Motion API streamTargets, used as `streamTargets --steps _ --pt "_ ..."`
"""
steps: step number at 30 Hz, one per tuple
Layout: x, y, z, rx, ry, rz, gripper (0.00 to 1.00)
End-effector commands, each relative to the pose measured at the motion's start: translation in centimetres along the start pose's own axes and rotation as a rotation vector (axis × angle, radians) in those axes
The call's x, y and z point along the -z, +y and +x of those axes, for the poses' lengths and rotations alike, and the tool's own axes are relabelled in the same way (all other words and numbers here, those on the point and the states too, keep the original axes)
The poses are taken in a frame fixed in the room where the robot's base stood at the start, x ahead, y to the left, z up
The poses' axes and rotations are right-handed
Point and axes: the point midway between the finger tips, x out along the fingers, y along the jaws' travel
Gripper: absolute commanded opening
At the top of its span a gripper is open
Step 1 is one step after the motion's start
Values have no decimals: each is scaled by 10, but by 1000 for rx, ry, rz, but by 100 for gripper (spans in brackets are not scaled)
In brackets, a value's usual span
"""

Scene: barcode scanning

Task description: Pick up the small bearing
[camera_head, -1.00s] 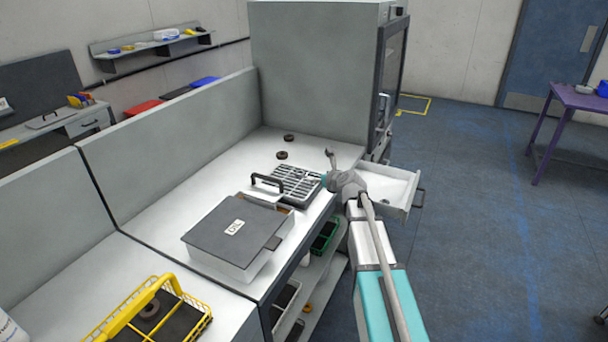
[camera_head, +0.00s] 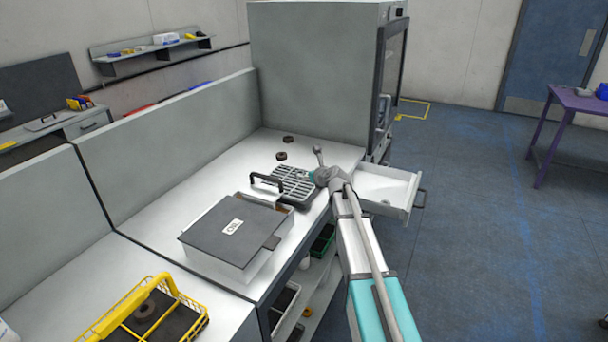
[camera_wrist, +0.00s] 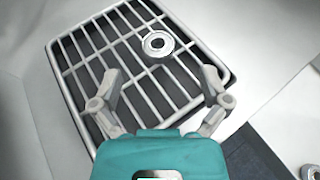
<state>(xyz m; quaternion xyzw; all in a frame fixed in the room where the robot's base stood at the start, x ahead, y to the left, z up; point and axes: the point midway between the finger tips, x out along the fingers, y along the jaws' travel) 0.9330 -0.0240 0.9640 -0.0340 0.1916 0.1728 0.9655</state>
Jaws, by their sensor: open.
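A small metal bearing (camera_wrist: 158,44) lies flat on the wire grid of a dark tray (camera_wrist: 60,84) in the wrist view. My gripper (camera_wrist: 162,82) is open and empty over the grid, its fingers spread to either side, with the bearing a little beyond the fingertips. In the head view the tray (camera_head: 292,186) with its black handle sits on the white bench, and my gripper (camera_head: 312,176) is over its right side. The bearing cannot be made out in the head view.
Two dark rings (camera_head: 284,147) lie behind the tray. A lidded grey box (camera_head: 225,225) stands in front of it. An open drawer (camera_head: 408,194) is to the right; a round metal part (camera_wrist: 310,172) shows at the wrist view's corner. A yellow basket (camera_head: 112,318) holds another ring.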

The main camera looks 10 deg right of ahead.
Motion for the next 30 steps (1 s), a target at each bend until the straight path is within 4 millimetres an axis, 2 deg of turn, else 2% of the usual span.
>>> streamTargets --steps 5,16,30 --pt "2 0 9 -1 0 0 96" --pt "4 1 49 0 0 -1 96" --pt "2 2 52 -1 0 0 96"
